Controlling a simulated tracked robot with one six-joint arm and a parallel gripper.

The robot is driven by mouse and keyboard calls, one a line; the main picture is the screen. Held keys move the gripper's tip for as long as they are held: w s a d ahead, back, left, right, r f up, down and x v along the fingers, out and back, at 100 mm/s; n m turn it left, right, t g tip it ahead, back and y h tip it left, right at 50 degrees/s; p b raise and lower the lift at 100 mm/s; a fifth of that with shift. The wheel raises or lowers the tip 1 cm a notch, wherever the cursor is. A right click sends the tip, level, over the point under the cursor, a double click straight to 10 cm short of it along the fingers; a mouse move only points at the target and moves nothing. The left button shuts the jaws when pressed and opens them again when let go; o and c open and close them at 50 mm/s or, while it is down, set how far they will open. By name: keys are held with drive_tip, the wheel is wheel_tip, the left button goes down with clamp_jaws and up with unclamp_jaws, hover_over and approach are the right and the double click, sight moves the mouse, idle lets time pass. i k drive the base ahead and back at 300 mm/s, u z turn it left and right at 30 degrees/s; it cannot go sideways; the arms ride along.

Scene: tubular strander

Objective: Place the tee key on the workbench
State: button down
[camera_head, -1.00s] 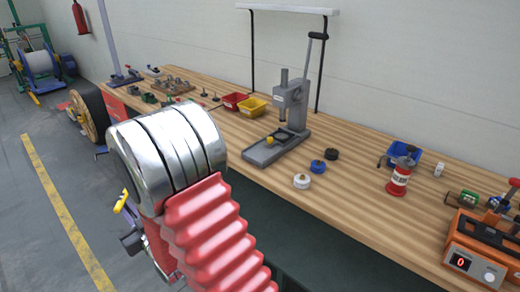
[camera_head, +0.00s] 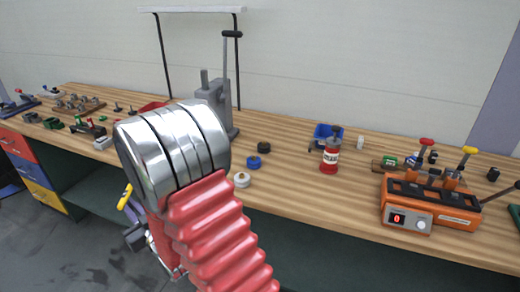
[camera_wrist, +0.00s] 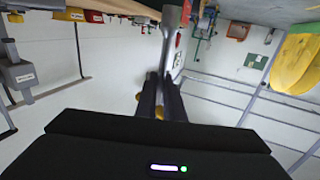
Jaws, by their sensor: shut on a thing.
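The workbench (camera_head: 310,200) has a wooden top and runs across the head view behind my raised arm. In the wrist view my gripper (camera_wrist: 163,80) is shut on a long grey metal piece (camera_wrist: 173,22), which I take to be the tee key. Yellow bits show behind the fingers. In the head view a small yellow piece (camera_head: 124,198) sticks out beside my arm, in front of the bench. The rest of the gripper is largely hidden there. The held piece is apart from the bench top.
A grey lever press (camera_head: 217,98) stands on the bench, partly behind my arm. Bare wood lies between bottle and front edge.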

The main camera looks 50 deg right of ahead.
sight(291, 200)
drive_tip(key=z, duration=0.6)
drive_tip(key=k, duration=0.85)
drive_tip(key=z, duration=0.1)
drive_tip(key=i, duration=0.85)
drive_tip(key=u, duration=0.2)
